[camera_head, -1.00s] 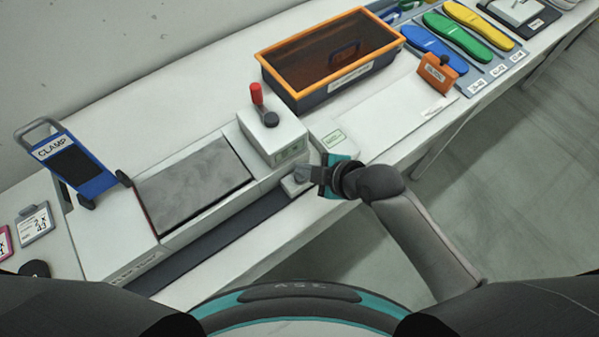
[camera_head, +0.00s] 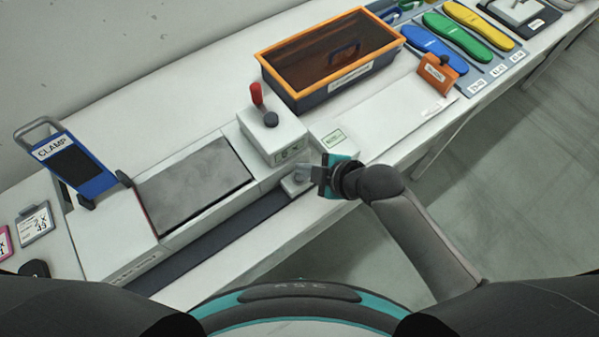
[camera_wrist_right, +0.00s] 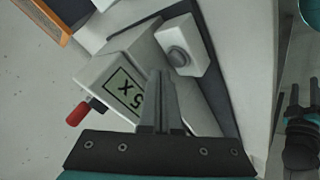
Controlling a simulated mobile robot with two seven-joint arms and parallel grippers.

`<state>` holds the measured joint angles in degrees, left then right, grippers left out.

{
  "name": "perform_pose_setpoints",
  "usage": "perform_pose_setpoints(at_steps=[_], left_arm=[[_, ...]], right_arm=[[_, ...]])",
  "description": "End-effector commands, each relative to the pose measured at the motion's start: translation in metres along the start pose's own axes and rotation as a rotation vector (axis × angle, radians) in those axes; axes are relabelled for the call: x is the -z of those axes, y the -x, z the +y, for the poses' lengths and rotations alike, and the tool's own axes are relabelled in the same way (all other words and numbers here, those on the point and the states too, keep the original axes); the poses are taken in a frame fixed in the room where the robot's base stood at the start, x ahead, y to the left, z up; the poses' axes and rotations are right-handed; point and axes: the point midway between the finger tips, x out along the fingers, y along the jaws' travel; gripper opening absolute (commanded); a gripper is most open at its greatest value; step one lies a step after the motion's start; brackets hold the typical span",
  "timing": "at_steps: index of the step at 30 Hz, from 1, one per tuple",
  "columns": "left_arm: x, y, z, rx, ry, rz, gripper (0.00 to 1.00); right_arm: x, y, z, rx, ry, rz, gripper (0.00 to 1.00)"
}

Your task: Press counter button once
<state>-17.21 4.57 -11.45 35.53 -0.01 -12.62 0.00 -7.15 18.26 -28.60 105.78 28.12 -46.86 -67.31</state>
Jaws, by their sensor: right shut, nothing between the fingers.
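A small white block (camera_head: 293,188) with a round grey button (camera_wrist_right: 178,57) on top stands at the front right of the press-like machine. My right gripper (camera_head: 309,174) is over this block, with its fingers pointing left in the head view and partly hiding the button. In the wrist view my right gripper (camera_wrist_right: 160,76) is shut and empty, its tips beside the button. I cannot tell whether they touch it. A white box (camera_head: 262,138) with a red lever and a dark knob stands behind; its front label shows "5 X" in the wrist view.
An orange-rimmed bin (camera_head: 292,92) stands behind the box. A blue clamp sign (camera_head: 78,168) stands at the left. The bench is bare in front of the bin (camera_head: 395,112).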

Motion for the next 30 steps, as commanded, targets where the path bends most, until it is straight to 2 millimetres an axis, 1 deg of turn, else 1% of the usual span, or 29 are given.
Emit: perform_pose_setpoints(at_steps=[10, 30], left_arm=[[-0.0002, -0.0036, 0.0003, 0.000, 0.000, 0.000, 0.50], [-0.0003, -0.0056, 0.0004, 0.000, 0.000, 0.000, 0.50]], right_arm=[[-0.0047, -0.0061, -0.0047, 0.001, 0.000, -0.001, 0.00], [-0.0064, -0.0085, -0.0061, 0.000, 0.000, 0.000, 0.00]])
